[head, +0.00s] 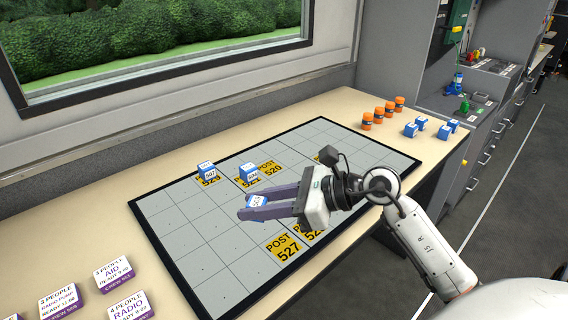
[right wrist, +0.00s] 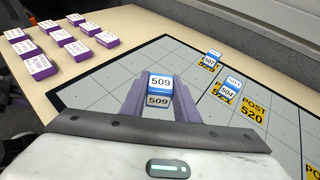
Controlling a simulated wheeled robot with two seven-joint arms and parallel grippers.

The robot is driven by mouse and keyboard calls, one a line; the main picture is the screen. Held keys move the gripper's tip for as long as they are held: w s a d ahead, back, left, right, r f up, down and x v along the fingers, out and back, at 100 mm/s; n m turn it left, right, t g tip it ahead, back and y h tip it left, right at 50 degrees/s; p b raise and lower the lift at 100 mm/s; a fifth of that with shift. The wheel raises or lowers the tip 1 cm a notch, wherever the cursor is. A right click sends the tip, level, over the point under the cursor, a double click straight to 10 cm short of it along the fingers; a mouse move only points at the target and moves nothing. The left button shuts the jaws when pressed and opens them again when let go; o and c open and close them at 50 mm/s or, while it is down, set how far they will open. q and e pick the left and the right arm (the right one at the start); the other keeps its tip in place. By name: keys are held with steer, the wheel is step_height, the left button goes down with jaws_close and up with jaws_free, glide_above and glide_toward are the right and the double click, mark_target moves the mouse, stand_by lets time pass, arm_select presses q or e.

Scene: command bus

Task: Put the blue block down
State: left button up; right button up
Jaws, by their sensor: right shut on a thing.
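The blue block (head: 255,201) is held between the purple fingers of my right gripper (head: 258,207), over the grey gridded board (head: 190,258). In the right wrist view the blue block (right wrist: 160,83) has a white top and the number 509. It sits between the two fingertips of the right gripper (right wrist: 155,98). Whether its underside touches the board cannot be told. My left gripper is not in view.
Two other blue-and-white blocks, one (head: 207,170) and one marked 504 (head: 249,172), stand on yellow post labels. The POST 527 label (head: 284,247) lies near the front. Orange cylinders (head: 378,115) and blue blocks (head: 411,130) stand right; purple-sided blocks (head: 115,273) lie left.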

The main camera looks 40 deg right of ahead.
steer(key=w+d+m+h, duration=0.1)
steer(key=w+d, duration=0.1)
steer(key=w, duration=0.1)
steer(key=w+d+r+m+t+h, duration=0.1)
steer(key=w+d, duration=0.1)
steer(key=w, duration=0.1)
steer(key=w+d+m+t+h, duration=0.1)
steer(key=w+d, duration=0.1)
steer(key=shift+w+d+r+p, duration=0.15)
steer(key=shift+w+r+p, duration=0.2)
steer(key=shift+w+r, duration=0.05)
steer(key=w+d+r+m+t+h, duration=0.1)
steer(key=w+d+r+m+h, duration=0.25)
steer(key=w+d, duration=0.45)
steer(key=h, duration=0.1)
glide_above(270, 168)
steer(key=shift+m, duration=0.35)
step_height(270, 168, down, 4)
steer(key=shift+w+d+f, duration=0.1)
steer(key=shift+w+f, duration=0.05)
steer(key=shift+f, duration=2.75)
steer(key=shift+f, duration=0.1)
steer(key=o, duration=1)
